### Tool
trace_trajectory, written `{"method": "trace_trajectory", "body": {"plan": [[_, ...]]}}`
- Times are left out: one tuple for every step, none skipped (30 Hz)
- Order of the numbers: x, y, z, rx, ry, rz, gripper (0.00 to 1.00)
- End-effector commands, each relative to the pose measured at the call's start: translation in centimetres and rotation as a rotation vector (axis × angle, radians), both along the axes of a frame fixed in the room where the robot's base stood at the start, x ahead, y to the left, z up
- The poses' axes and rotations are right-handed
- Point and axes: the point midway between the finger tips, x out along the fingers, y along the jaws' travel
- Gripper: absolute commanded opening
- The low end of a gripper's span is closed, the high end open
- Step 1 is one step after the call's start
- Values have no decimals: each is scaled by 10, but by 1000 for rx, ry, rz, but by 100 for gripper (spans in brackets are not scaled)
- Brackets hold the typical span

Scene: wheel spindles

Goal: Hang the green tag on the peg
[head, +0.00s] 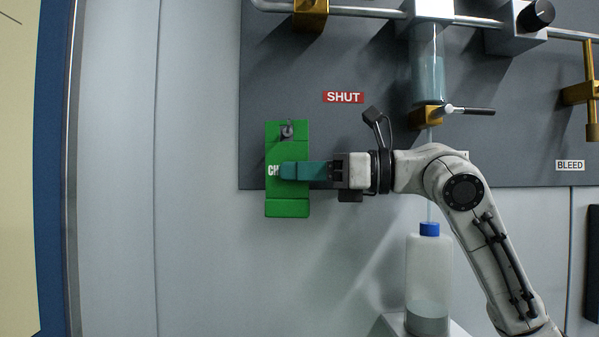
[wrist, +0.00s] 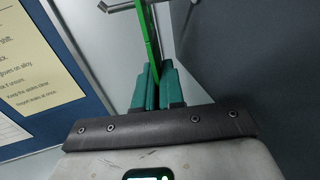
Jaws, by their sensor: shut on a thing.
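The green tag (head: 288,202) is a flat upright plate with white lettering, partly covered by my fingers. My gripper (head: 296,171) comes from the right and its teal fingers are shut on the tag. In the wrist view, the tag (wrist: 148,40) shows edge-on as a thin green strip between the fingers (wrist: 153,75). The metal peg (head: 287,131) shows its end in front of the tag's upper part. In the wrist view, the peg (wrist: 119,6) shows on the left of the tag, with metal also on its right, so it appears to pass through the tag. The hole itself is hidden.
The grey panel (head: 370,150) carries a red SHUT label (head: 343,97), pipes, a sight tube (head: 427,65) and a lever (head: 470,110). A bottle with a blue cap (head: 429,265) stands below my arm. A blue-framed notice board (wrist: 58,50) is at left. The wall left of the tag is clear.

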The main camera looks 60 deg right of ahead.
Motion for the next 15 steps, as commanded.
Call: {"method": "trace_trajectory", "body": {"plan": [[0, 0, 0, 0, 0, 0, 0], [0, 0, 0, 0, 0, 0, 0], [0, 0, 0, 0, -1, 0, 0], [0, 0, 0, 0, -1, 0, 0], [0, 0, 0, 0, -1, 0, 10], [0, 0, 0, 0, -1, 0, 14], [0, 0, 0, 0, -1, 0, 17], [0, 0, 0, 0, 0, 0, 20], [0, 0, 0, 0, 0, 0, 24], [0, 0, 0, 0, 0, 0, 26], [0, 0, 0, 0, 0, 0, 29], [0, 0, 0, 0, 0, 0, 33], [0, 0, 0, 0, 0, 0, 36], [0, 0, 0, 0, 0, 0, 38], [0, 0, 0, 0, 0, 0, 38]]}}
